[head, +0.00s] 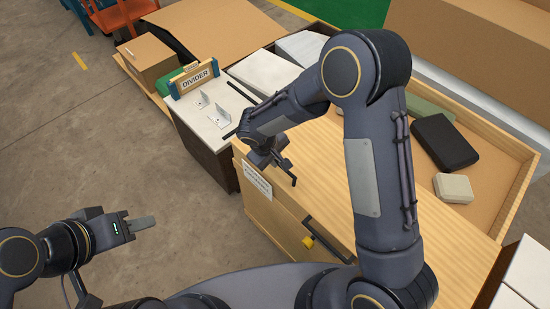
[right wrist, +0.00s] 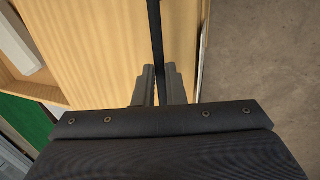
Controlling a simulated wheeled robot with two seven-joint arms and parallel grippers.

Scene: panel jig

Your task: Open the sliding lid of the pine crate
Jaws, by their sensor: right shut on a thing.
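The pine crate (head: 275,222) stands in front of me, with a pale label and a black handle with a yellow piece (head: 308,241) on its near side. Its striped pine lid (head: 322,165) covers the near part of the top; it also fills much of the right wrist view (right wrist: 105,45). My right gripper (head: 268,158) is at the lid's left end, shut on a black bar handle (head: 288,174). In the right wrist view the bar (right wrist: 155,35) runs between the fingers.
Beyond the lid, the crate's open part holds a black case (head: 444,141), a beige box (head: 453,187) and a green item. A table with a DIVIDER sign (head: 196,78) and metal brackets stands left of the crate. Cardboard boxes (head: 148,58) lie behind.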

